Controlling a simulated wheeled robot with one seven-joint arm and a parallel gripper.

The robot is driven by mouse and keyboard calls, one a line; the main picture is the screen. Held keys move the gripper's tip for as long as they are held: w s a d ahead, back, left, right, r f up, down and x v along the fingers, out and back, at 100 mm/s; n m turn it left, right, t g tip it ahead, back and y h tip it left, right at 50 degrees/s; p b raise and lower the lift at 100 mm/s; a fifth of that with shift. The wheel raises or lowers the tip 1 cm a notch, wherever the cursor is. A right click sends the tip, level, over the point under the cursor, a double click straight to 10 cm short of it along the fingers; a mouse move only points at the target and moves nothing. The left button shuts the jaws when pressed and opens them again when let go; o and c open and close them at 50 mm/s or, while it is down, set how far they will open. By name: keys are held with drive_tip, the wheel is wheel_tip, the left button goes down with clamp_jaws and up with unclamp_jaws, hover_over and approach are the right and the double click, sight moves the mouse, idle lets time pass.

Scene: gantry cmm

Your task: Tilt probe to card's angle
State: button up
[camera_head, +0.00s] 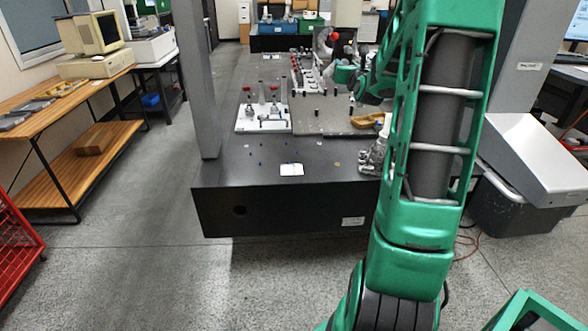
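A small white card (291,169) lies near the front edge of the dark granite table (225,170). Any marking on it is too small to read. My green arm rises on the right and bends away toward the far part of the table. Its far green links (347,75) end close to a grey rounded part with a red tip (335,36). I cannot tell whether that part is the probe. My gripper is not distinguishable there, and its fingers are hidden or too small to see. My arm covers much of the table's right side.
A white fixture plate (250,126) with clamps and a grey plate (318,116) with pegs stand on the table. A yellow object (368,121) and a grey metal piece (373,155) lie beside my arm. A grey gantry column (196,75) stands at left. The front table strip is mostly clear.

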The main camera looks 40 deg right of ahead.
drive_tip(key=v, duration=0.7)
idle(0.5)
drive_tip(key=shift+w+a, duration=0.1)
